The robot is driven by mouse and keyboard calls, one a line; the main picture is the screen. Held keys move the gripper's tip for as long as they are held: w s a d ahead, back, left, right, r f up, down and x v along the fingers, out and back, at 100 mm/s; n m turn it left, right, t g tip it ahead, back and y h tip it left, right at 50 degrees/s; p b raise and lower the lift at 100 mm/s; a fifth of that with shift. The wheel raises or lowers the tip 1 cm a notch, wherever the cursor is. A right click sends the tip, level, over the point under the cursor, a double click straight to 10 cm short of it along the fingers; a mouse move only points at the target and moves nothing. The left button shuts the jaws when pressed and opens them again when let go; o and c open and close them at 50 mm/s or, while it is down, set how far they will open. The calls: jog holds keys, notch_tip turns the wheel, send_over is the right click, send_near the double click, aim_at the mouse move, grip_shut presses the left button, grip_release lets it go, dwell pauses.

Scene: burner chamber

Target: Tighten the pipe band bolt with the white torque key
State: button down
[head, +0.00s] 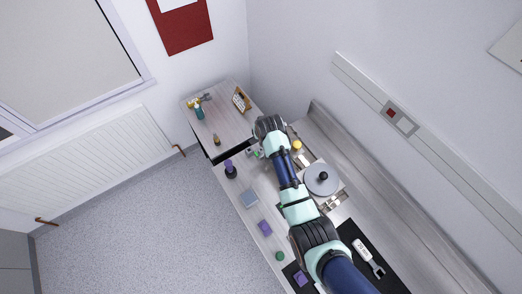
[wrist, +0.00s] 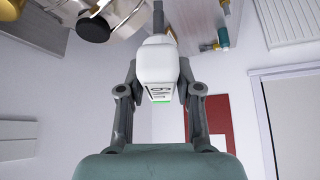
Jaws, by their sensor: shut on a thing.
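My gripper (wrist: 155,92) is shut on a white tool, which I take to be the white torque key (wrist: 158,62). The key has a printed label and a green edge, and its grey shaft points away from me at the top of the wrist view. In the head view my gripper is at the far end of the workbench, mostly hidden by my arm. I cannot make out the pipe band bolt for certain.
A grey round lid with a black knob (head: 321,181) sits on the bench beside my arm. Another white tool with a grey open jaw (head: 366,256) lies on a black mat. Purple, green and blue items line the left bench edge. A side table (head: 226,112) holds bottles.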

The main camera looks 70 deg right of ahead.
jog(key=shift+n+t, duration=0.3)
jog(key=shift+n, duration=0.2)
jog(key=shift+y, duration=0.3)
jog(key=shift+n+t, duration=0.3)
jog(key=shift+n, duration=0.4)
jog(key=n+t+y+b, duration=0.1)
jog(key=n+y, duration=0.1)
jog(key=n, duration=0.1)
jog(key=shift+d+f, duration=0.1)
jog(key=shift+d, duration=0.05)
jog(key=shift+n, duration=0.6)
jog(key=shift+y, duration=0.3)
jog(key=shift+n, duration=0.3)
jog(key=shift+n+b, duration=0.3)
jog(key=shift+b, duration=0.25)
